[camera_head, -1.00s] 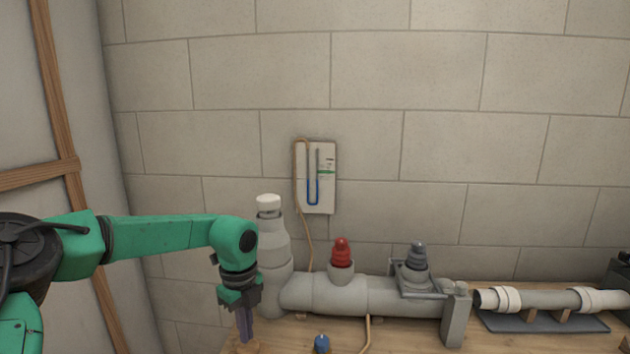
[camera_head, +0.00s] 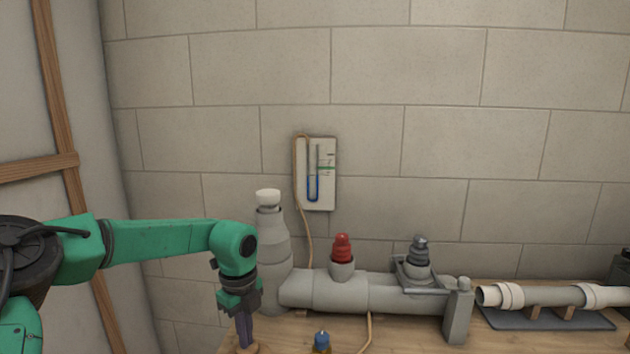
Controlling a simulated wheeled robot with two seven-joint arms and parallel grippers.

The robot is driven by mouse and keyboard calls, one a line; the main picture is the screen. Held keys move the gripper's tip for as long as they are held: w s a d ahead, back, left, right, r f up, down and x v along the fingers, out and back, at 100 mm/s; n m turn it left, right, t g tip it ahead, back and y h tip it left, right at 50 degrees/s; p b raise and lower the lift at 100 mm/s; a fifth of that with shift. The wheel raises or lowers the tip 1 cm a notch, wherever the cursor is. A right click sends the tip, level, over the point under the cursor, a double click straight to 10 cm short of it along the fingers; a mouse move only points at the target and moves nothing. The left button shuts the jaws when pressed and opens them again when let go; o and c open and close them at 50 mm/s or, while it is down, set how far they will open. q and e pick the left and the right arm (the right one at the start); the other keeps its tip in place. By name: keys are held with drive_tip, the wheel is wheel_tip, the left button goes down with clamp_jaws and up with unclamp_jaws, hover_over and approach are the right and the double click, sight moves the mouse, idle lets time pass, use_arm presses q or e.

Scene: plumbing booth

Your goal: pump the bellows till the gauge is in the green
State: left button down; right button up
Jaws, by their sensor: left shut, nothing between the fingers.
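The gauge (camera_head: 326,193) is a white board on the block wall, with a U-shaped tube holding blue liquid and a green mark on its right side. The liquid level against the green mark is too small to read surely. My left gripper (camera_head: 245,339) points down at the bottom left, fingers shut with nothing between them. Its tips are at or just above a small round wooden piece (camera_head: 247,349) at the picture's bottom edge; I cannot tell whether they touch. This piece may belong to the bellows, which is otherwise not clearly visible. My right gripper is out of view.
A grey pipe assembly (camera_head: 385,294) with a red fitting (camera_head: 342,248) and a dark grey fitting (camera_head: 419,250) lies along the wooden bench (camera_head: 400,337). A small blue-topped part (camera_head: 322,339) stands in front. A white-collared pipe (camera_head: 550,296) rests on a stand at right.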

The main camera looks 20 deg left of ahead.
use_arm(q)
drive_tip(key=shift+f+b, duration=0.4)
drive_tip(key=shift+f, duration=0.25)
drive_tip(key=shift+r+p, duration=1.1)
drive_tip(key=shift+r, duration=0.95)
drive_tip(key=shift+f, duration=0.15)
drive_tip(key=shift+f+b, duration=1.9)
drive_tip(key=shift+b, duration=0.05)
drive_tip(key=shift+r+p, duration=1.2)
drive_tip(key=shift+r, duration=0.85)
drive_tip(key=shift+f, duration=0.2)
